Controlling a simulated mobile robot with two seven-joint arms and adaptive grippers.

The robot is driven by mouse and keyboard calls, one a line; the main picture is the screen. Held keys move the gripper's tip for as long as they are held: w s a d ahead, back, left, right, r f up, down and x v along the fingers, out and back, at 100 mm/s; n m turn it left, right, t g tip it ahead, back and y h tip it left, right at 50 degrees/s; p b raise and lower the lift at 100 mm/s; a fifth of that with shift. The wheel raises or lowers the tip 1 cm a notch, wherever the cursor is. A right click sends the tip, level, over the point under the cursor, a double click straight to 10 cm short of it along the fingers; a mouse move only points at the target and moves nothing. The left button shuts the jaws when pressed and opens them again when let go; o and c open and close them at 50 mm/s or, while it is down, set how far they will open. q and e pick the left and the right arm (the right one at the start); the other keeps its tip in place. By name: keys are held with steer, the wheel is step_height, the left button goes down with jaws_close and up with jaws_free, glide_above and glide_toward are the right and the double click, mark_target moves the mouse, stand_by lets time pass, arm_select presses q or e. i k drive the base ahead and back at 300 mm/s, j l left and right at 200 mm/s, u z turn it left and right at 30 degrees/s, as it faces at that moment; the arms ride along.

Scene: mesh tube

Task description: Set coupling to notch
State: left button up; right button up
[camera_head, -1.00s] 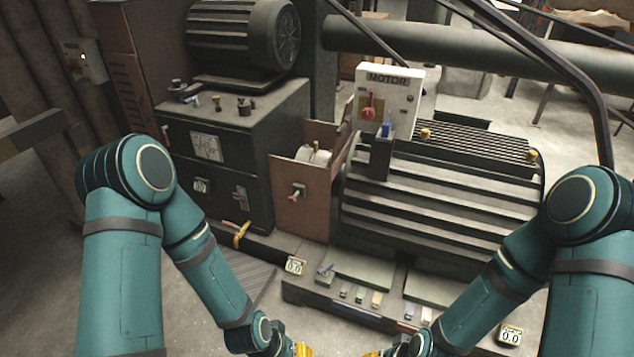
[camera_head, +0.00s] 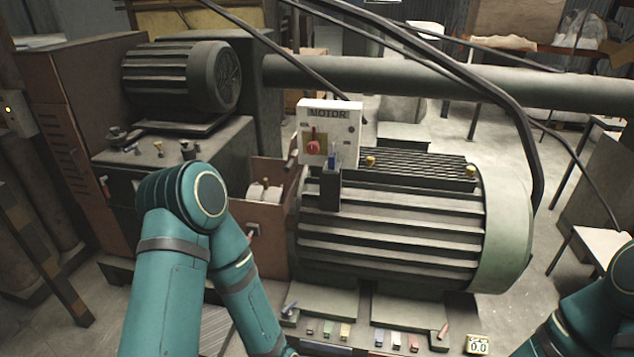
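A small pale cylinder (camera_head: 265,192), possibly the coupling, shows above a brown guard plate (camera_head: 268,222) between the dark gearbox and the ribbed motor (camera_head: 395,225). A short lever (camera_head: 252,232) sits on the guard's front, partly beside my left arm. I cannot make out a notch or read the coupling's position. My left arm reaches down in front of the gearbox and guard, hiding part of both. My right arm shows only at the lower right edge. Both grippers are below the picture.
Several small coloured blocks line the base's front edge. Open floor lies right of the motor.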

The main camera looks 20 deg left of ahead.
mark_target(259, 192)
steer(key=j+z, duration=0.45)
steer(key=i+j+z, duration=0.1)
steer(key=j+z, duration=0.25)
steer(key=z, duration=0.15)
steer(key=k+j+z, duration=0.2)
steer(key=j, duration=0.3)
steer(key=j+z, duration=0.2)
steer(key=j, duration=0.3)
steer(key=k+j, duration=0.1)
steer(key=j, duration=0.3)
steer(key=k+j+z, duration=0.1)
steer(key=j, duration=0.3)
steer(key=k+j, duration=0.1)
steer(key=j, duration=0.25)
steer(key=k+j, duration=0.15)
steer(key=j, duration=0.25)
steer(key=k+j+z, duration=0.1)
steer(key=j, duration=0.3)
steer(key=i+j, duration=0.15)
steer(key=j, duration=0.2)
steer(key=i+j, duration=0.15)
steer(key=j, duration=0.2)
